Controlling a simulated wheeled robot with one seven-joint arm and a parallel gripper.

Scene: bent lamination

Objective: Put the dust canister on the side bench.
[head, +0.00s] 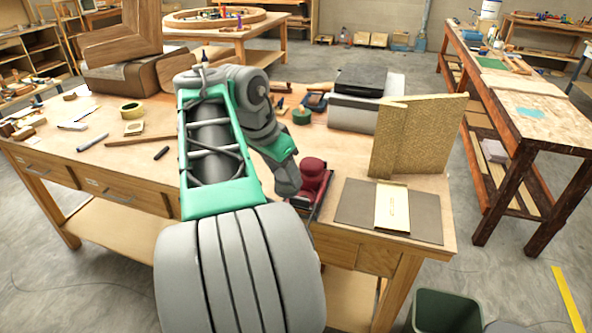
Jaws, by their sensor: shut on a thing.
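A dark red rounded thing (312,178), by its look the dust canister, is at the front edge of the main workbench (240,170), right of my wrist. My gripper (298,190) is at the end of my grey and green arm, against this red thing and shut on it. The fingertips are mostly hidden, and I cannot tell whether the canister still touches the bench top. The side bench (535,112) is the long wooden bench with dark legs on the right, across a floor gap.
Boards stand upright (420,135) on the workbench's right, with a flat grey panel (425,215) before them. A grey box (355,113) is behind. The side bench has a blue-green sheet (530,113) and tools farther back. A dark green bin (447,311) stands on the floor at front right.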

